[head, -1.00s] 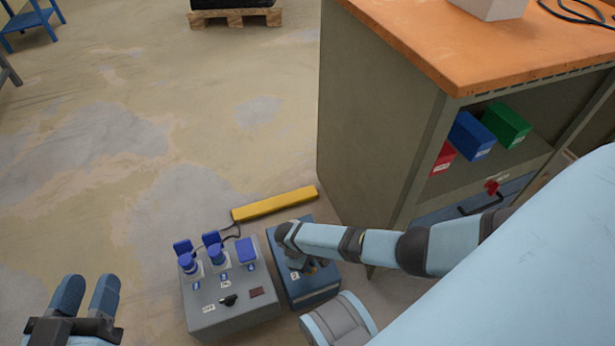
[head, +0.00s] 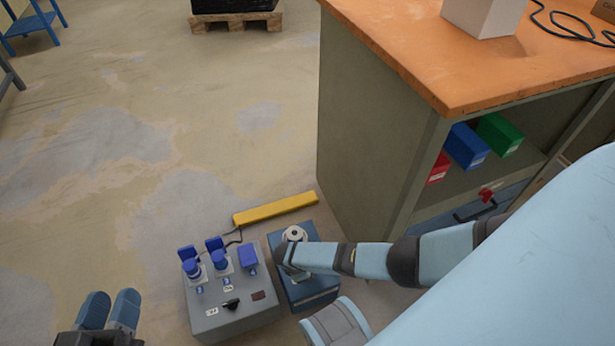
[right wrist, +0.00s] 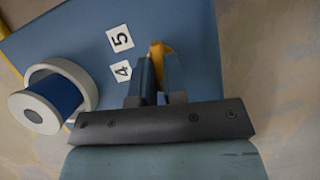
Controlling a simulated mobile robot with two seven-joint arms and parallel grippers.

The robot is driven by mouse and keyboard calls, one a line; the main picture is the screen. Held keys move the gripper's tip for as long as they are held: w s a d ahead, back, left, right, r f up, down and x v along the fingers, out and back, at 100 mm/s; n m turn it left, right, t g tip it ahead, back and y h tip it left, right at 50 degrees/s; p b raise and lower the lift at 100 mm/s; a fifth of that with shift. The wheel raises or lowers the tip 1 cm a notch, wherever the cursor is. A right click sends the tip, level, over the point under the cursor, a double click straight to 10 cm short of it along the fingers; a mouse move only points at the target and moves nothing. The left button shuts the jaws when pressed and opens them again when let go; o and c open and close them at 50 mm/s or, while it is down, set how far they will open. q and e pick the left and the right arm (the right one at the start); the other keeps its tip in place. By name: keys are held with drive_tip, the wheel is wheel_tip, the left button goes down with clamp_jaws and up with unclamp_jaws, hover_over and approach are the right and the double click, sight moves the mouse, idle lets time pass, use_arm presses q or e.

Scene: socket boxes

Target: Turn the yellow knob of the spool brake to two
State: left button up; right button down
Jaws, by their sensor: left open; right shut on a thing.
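The spool brake is a blue box (head: 307,294) on the floor in the head view, mostly under my right forearm. In the right wrist view its blue top (right wrist: 195,50) bears labels 5 (right wrist: 120,38) and 4 (right wrist: 121,71). My right gripper (right wrist: 159,62) is shut on the yellow knob (right wrist: 157,48), of which only a small part shows between the fingers. Other labels and where the knob points are hidden. A spool with blue winding (right wrist: 58,92) stands left of the gripper. My left gripper (head: 110,297) is open and empty at the lower left.
A grey socket box (head: 215,315) with blue plugs and a black switch stands just left of the blue box. A yellow bar (head: 275,209) lies behind them. A cabinet (head: 375,130) stands close on the right. The floor at left is clear.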

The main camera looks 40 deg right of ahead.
use_arm(q)
drive_tip(key=shift+w+r+t+p, duration=0.1)
drive_tip(key=shift+r+t+p, duration=0.2)
drive_tip(key=shift+r, duration=0.6)
use_arm(e)
drive_tip(key=shift+a+n+t, duration=0.1)
drive_tip(key=shift+n+t, duration=0.3)
drive_tip(key=shift+n, duration=0.5)
use_arm(q)
drive_tip(key=shift+f, duration=0.1)
use_arm(e)
drive_tip(key=c, duration=1.2)
unclamp_jaws()
use_arm(q)
drive_tip(key=shift+a, duration=0.1)
